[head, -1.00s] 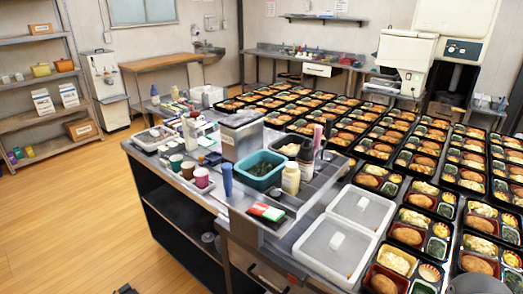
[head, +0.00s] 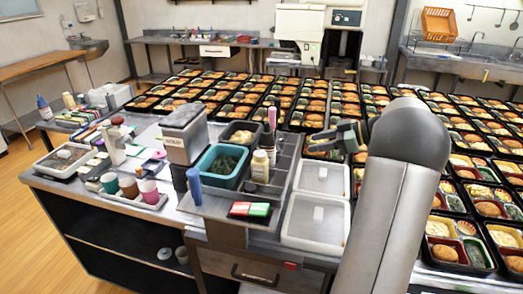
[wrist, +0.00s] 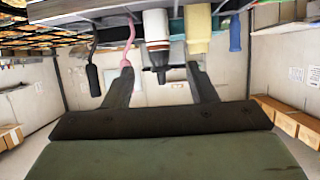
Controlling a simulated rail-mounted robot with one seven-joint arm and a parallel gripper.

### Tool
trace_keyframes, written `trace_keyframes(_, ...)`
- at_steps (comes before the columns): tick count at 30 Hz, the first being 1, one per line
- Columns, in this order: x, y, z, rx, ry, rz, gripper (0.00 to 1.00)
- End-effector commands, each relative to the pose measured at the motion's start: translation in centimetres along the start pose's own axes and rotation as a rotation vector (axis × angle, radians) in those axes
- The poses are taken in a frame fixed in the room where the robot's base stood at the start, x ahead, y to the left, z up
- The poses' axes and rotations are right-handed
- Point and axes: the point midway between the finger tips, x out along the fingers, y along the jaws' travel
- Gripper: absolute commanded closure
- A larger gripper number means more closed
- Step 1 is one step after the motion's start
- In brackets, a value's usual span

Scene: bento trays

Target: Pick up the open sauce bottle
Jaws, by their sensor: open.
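My gripper (head: 322,142) is open in the head view, right of the bottle group at the bento counter. The wrist view is upside down, and there my two dark fingers (wrist: 160,74) are apart. A white bottle with a red-orange band and dark narrow tip (wrist: 157,50) shows beyond and between them, not visibly gripped. A cream bottle (wrist: 198,30) stands beside it; it also shows in the head view (head: 260,167). I cannot tell for certain which bottle is the open one.
A pink-handled item (wrist: 129,35), a black-handled item (wrist: 94,78) and a blue bottle (wrist: 235,33) are near. In the head view a teal bin (head: 222,181) is left of the cream bottle, white lidded containers (head: 314,218) are in front, and bento trays (head: 470,257) fill the right.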

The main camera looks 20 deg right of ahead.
Motion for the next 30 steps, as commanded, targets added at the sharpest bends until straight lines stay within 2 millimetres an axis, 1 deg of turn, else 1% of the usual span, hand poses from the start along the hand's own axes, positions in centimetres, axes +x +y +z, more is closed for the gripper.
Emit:
trace_keyframes(2, 0.7, 0.2, -0.2, -0.013, 0.009, 0.003, 0.48)
trace_keyframes(12, 8.0, 0.2, -0.4, -0.011, 0.007, -0.001, 0.48)
trace_keyframes(15, 9.8, 0.1, -0.4, -0.011, 0.005, -0.001, 0.48)
trace_keyframes(19, 11.3, 0.2, -0.2, -0.011, 0.005, 0.001, 0.48)
trace_keyframes(26, 12.5, 0.3, -0.3, -0.011, 0.005, 0.003, 0.48)
trace_keyframes(30, 14.3, 0.4, -0.7, -0.009, 0.004, 0.000, 0.48)
